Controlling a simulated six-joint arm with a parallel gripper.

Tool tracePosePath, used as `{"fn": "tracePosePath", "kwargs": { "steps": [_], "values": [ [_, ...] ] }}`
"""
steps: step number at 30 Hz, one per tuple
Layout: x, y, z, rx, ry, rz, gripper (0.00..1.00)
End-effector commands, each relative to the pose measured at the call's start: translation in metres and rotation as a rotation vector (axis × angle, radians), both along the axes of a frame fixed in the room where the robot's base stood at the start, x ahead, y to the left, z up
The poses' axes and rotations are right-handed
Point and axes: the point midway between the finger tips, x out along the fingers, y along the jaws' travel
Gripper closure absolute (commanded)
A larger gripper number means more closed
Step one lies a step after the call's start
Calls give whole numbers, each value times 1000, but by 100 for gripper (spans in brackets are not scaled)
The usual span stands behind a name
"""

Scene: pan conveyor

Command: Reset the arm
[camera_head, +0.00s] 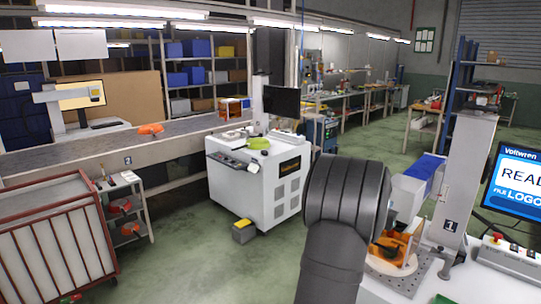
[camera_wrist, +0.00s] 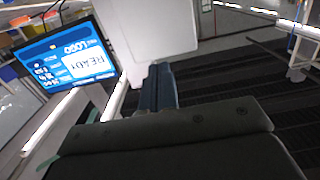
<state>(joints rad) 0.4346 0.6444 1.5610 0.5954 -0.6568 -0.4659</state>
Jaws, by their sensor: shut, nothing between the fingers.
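My gripper (camera_wrist: 157,85) shows in the wrist view as dark blue-grey fingers, closed together with nothing held. They point toward a pale panel and a screen (camera_wrist: 70,58) reading READY, seen tilted. In the head view my dark arm rises at the centre bottom, and my gripper is hidden behind it or too unclear to make out. An orange part (camera_head: 397,245) sits in a fixture on a metal plate, right of my arm and partly covered by it.
A laser marking machine column (camera_head: 465,180) and a blue monitor (camera_head: 515,180) stand close on the right. A white cabinet machine (camera_head: 262,182) stands left of my arm. An orange pan (camera_head: 150,129) lies on the conveyor (camera_head: 75,140). A red-framed cart (camera_head: 55,240) is at left. The green floor between is mostly clear.

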Motion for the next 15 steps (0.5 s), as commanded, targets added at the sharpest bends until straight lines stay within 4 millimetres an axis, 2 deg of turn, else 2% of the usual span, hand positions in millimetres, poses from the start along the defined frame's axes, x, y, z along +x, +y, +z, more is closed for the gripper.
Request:
{"fn": "tracePosePath", "kwargs": {
  "steps": [3, 13, 15],
  "values": [
    [-17, 19, 0, 1, 3, 2, 100],
    [-61, 62, 4, 1, 2, 2, 100],
    [-63, 63, -9, -3, 3, -3, 100]
  ]
}}
